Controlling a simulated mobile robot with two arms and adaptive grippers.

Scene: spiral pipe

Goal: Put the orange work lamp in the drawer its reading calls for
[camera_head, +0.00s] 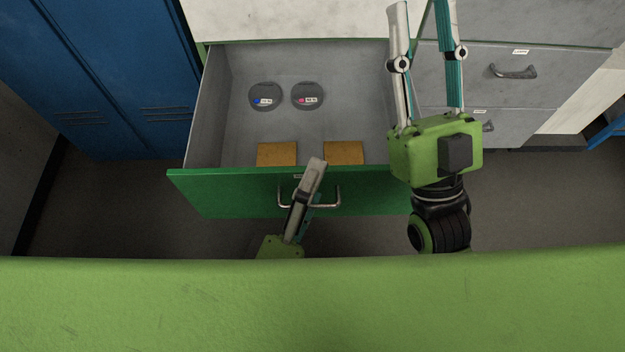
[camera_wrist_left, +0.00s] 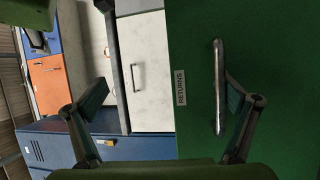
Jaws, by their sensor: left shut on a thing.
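A green-fronted drawer (camera_head: 230,194) stands pulled open in the head view. Its front bears a RETURNS label in the left wrist view (camera_wrist_left: 180,87). My left gripper (camera_head: 315,168) is at the drawer's metal handle (camera_head: 338,199) and shut on it; the handle also shows in the left wrist view (camera_wrist_left: 218,88), beside one finger. My right gripper (camera_head: 420,8) is open, its fingers apart over the drawer's right side, with nothing seen between them. I do not see the orange work lamp in either view.
Inside the drawer lie two dark round discs (camera_head: 266,97) (camera_head: 307,96) with labels and two tan pads (camera_head: 277,154) (camera_head: 343,153). Grey drawers (camera_head: 560,75) stand at right, blue lockers (camera_head: 110,70) at left. A pale worktop (camera_head: 290,20) lies behind.

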